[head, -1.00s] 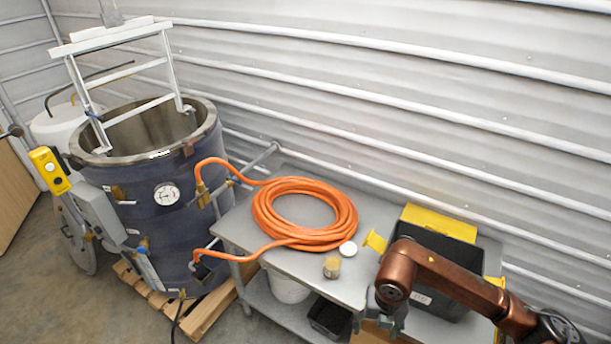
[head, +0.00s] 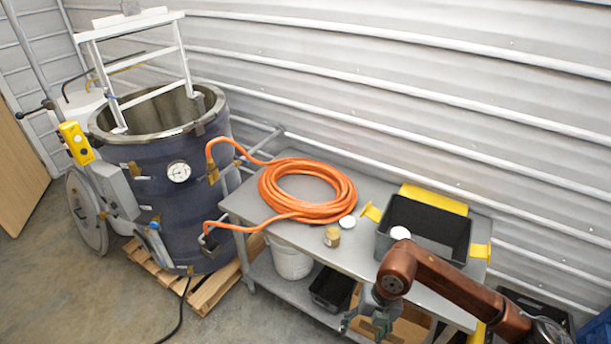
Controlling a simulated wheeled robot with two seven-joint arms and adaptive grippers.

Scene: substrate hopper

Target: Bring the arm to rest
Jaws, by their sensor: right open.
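My right arm (head: 455,285) comes in from the lower right, copper-coloured, bent in front of the cart's right end. My right gripper (head: 366,325) hangs from it, pointing down, in front of the cart's front edge. Its fingers are open, and I see nothing between them. My left gripper is not in the view.
A grey cart (head: 335,258) holds an orange hose coil (head: 348,192), a small jar (head: 332,237), white lids and a black-and-yellow bin (head: 455,252). A blue vat (head: 185,225) stands on a pallet (head: 215,290) at left.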

